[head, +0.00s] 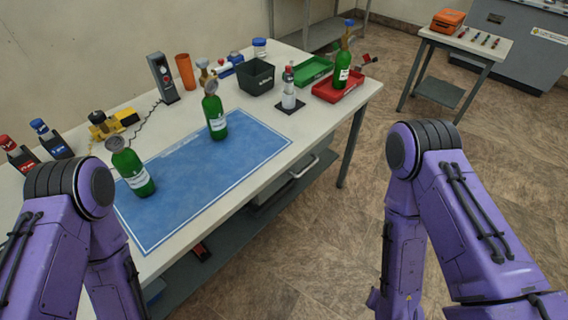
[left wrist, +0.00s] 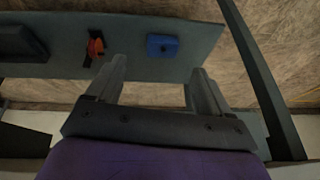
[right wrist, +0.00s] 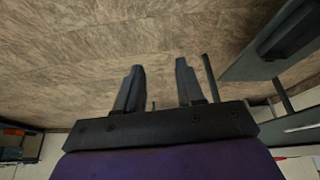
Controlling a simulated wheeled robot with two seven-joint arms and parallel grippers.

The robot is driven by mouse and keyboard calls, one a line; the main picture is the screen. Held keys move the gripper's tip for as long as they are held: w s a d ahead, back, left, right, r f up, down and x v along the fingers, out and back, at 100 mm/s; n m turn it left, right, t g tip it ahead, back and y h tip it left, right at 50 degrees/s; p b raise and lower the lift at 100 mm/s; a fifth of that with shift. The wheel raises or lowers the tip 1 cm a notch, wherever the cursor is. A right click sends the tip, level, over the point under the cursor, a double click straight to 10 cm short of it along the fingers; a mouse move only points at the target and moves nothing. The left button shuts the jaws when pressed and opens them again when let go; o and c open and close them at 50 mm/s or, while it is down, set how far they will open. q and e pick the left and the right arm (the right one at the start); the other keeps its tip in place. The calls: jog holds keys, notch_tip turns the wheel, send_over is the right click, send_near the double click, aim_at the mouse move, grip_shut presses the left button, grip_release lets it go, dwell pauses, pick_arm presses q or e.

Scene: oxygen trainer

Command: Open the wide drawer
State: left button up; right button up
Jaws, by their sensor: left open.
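The wide drawer (head: 280,190) sits under the front edge of the workbench in the head view, with a pale bar handle (head: 305,168) on its front. It appears shut, and my view of it is steep. My left gripper (left wrist: 158,82) is open and empty in the left wrist view, over a grey lower shelf. My right gripper (right wrist: 156,82) is open and empty in the right wrist view, above bare floor. Neither gripper shows in the head view, and neither touches the drawer in any clear way.
The workbench (head: 345,100) carries a blue mat (head: 190,185), green bottles (head: 214,112), a red tray (head: 338,88) and a black bin (head: 257,77). The lower shelf (left wrist: 205,40) holds a blue box (left wrist: 162,46) and a red-orange item (left wrist: 95,47).

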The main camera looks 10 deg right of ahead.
pick_arm(q)
jog(key=shift+o, duration=1.1)
notch_tip(320, 180, down, 5)
jog(key=b, duration=0.3)
jog(key=shift+a+f+b, duration=0.15)
jog(key=shift+f+b, duration=0.05)
jog(key=shift+b, duration=0.15)
pick_arm(e)
jog(key=w+a+f+m+t+y+b, duration=0.1)
jog(key=w+a+f+m+t+b, duration=0.15)
jog(key=w, duration=0.65)
jog(key=w+a+f+m+t+y+b, duration=0.1)
jog(key=w+f+t+y+b, duration=0.15)
jog(key=w, duration=0.55)
jog(key=w+a+r+m+t+y+b, duration=0.25)
jog(key=w+r, duration=0.25)
jog(key=w, duration=0.3)
jog(key=w+a+r+m+t+y+b, duration=0.15)
jog(key=w+r+t+b, duration=0.3)
jog(key=w, duration=0.45)
jog(key=r+p+x, duration=0.1)
jog(key=x, duration=0.9)
jog(key=shift+a+n, duration=0.35)
pick_arm(q)
notch_tip(320, 180, down, 11)
jog(key=shift+r, duration=0.2)
pick_arm(e)
grip_shut()
